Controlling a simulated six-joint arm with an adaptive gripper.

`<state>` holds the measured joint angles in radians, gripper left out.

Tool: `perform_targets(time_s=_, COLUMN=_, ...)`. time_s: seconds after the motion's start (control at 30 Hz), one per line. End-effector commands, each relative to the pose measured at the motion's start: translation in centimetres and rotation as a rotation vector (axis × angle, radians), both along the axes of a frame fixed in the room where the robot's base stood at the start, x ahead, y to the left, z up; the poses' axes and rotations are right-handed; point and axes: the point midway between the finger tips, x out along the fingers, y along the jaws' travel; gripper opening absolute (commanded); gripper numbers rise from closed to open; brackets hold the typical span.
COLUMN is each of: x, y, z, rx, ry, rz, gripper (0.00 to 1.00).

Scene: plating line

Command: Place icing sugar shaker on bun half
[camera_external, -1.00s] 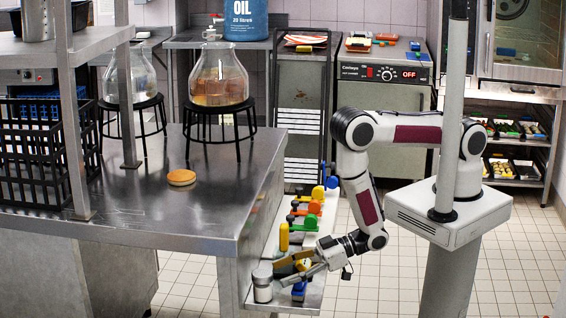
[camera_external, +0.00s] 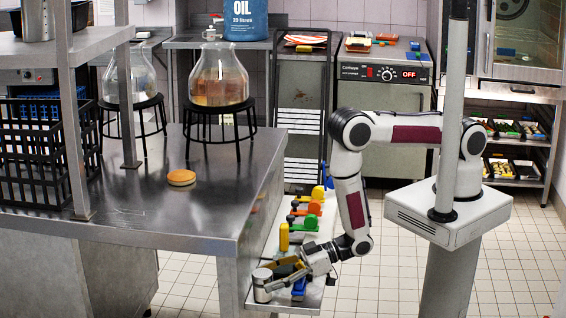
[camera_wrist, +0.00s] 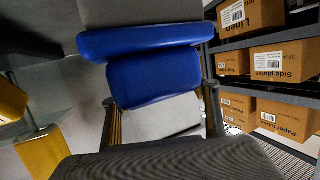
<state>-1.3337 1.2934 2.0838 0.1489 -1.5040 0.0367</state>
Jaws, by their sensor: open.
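The icing sugar shaker, a small grey canister (camera_external: 262,276), stands at the near left end of the low side shelf in the external view. My gripper (camera_external: 270,285) is low at that end, its fingers reaching to the canister. The jaws are open; whether they touch it I cannot tell. The bun half (camera_external: 181,177), a small round golden piece, lies on the steel table, up and left of my gripper. The wrist view is filled by close dark and blue shapes, and I cannot make out the shaker there.
A blue item (camera_external: 299,288) lies beside my gripper on the shelf (camera_external: 315,293). A yellow upright piece (camera_external: 284,238) and several coloured items stand behind. The steel table (camera_external: 150,225) rises left of the shelf; flasks on black stands (camera_external: 220,104) are behind the bun half.

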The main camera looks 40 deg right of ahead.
Motion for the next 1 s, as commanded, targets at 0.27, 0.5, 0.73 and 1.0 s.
perform_targets(time_s=0.27, x=0.25, y=0.54, z=-0.18, rx=0.0, ry=-0.001, rz=0.0, gripper=0.6)
perform_targets(time_s=0.5, x=0.24, y=0.52, z=-0.19, rx=0.0, ry=0.0, rz=0.0, gripper=0.6)
perform_targets(time_s=0.73, x=0.23, y=0.52, z=-0.19, rx=0.0, ry=0.0, rz=0.0, gripper=0.36)
perform_targets(time_s=1.0, x=0.24, y=0.55, z=-0.14, rx=0.001, ry=0.0, rz=0.0, gripper=0.11)
